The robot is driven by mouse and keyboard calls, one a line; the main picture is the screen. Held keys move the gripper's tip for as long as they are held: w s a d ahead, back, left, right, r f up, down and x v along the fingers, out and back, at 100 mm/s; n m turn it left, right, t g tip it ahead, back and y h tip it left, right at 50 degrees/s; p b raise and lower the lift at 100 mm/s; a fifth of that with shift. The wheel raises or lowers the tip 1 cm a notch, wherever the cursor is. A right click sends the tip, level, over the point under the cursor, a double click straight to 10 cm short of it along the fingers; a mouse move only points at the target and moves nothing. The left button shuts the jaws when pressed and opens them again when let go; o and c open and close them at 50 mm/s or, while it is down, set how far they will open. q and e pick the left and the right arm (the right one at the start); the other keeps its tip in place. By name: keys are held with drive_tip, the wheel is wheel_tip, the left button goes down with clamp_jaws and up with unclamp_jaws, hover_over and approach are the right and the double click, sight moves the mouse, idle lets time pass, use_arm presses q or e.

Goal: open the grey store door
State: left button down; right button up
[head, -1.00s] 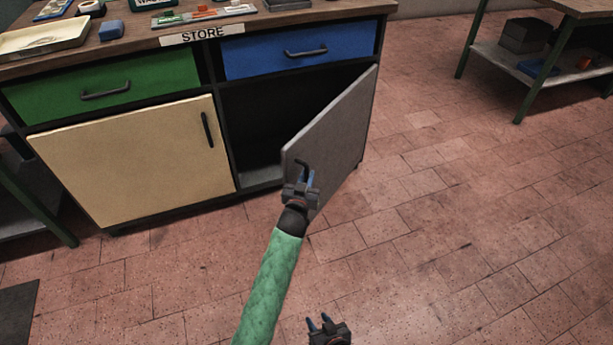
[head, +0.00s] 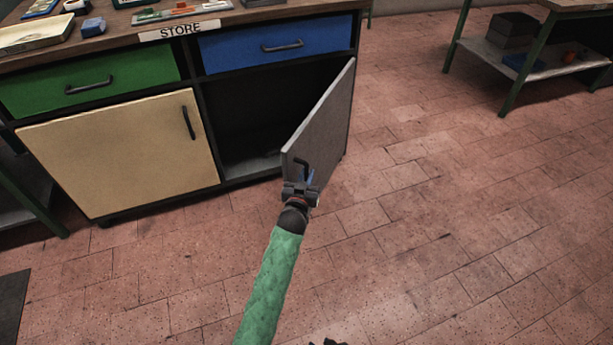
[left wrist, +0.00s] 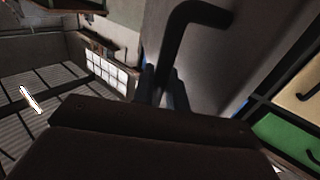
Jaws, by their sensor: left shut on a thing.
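The grey store door (head: 325,120) stands partly open, swung out on its right-hand side from the cabinet. Its dark handle (head: 299,162) is near the free edge. My left gripper (head: 305,179) is shut on the handle, in front of the door's outer face. In the left wrist view the bent dark handle (left wrist: 187,22) runs down to the fingers (left wrist: 163,90), against the grey door panel (left wrist: 226,48). Only a dark tip of my right gripper (head: 328,342) shows at the bottom edge; its fingers are cut off.
The cabinet's dark compartment (head: 245,115) is exposed behind the door. A closed cream door (head: 120,155), a green drawer (head: 95,85) and a blue drawer (head: 275,45) are beside or above it. Open tiled floor (head: 450,230) lies right; a green-legged bench (head: 540,55) stands back right.

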use_arm(q)
drive_tip(key=c, duration=1.7)
unclamp_jaws()
drive_tip(key=shift+c, duration=0.2)
drive_tip(key=v, duration=0.7)
drive_tip(key=shift+s, duration=0.4)
drive_tip(key=shift+a+r, duration=0.1)
